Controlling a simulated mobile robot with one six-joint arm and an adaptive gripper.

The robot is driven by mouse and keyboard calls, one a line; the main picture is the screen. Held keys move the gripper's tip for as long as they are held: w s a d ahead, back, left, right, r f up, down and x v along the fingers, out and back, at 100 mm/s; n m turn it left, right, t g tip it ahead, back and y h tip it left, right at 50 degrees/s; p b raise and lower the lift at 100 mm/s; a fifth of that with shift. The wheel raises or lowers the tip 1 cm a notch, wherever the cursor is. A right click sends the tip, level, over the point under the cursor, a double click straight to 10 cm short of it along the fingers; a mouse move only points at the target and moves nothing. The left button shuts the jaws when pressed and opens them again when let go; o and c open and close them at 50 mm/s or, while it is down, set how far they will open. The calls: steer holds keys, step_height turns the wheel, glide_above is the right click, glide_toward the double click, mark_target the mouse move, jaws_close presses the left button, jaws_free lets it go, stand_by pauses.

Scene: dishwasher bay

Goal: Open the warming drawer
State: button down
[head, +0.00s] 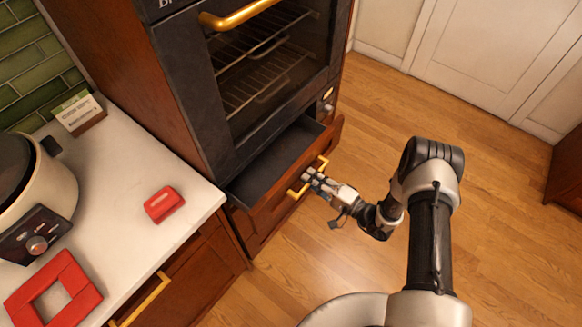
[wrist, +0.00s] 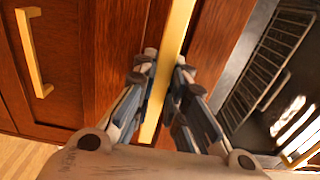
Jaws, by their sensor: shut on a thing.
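The warming drawer (head: 268,214) is below the oven, with a wooden front and a dark interior. It is pulled part of the way out, and its dark inside shows as empty. Its brass bar handle (head: 323,163) is on the front. My gripper (head: 311,178) is shut on the middle of this handle. In the wrist view the handle (wrist: 178,40) runs between the two fingers of my gripper (wrist: 165,70). The fingers hide part of the bar.
The oven (head: 265,70) above has a brass handle (head: 238,16) and wire racks behind its door. The counter (head: 135,160) at left holds a red block (head: 163,204), a red square frame (head: 52,293), a cooker (head: 40,190) and a card stand (head: 80,112). Wooden floor (head: 400,110) is clear at right.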

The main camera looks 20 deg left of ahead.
steer(key=b+v, duration=0.2)
steer(key=v, duration=2.4)
steer(key=shift+d, duration=0.1)
steer(key=c, duration=1.6)
jaws_free()
steer(key=shift+d, duration=0.1)
steer(key=v, duration=1.2)
steer(key=shift+w, duration=0.1)
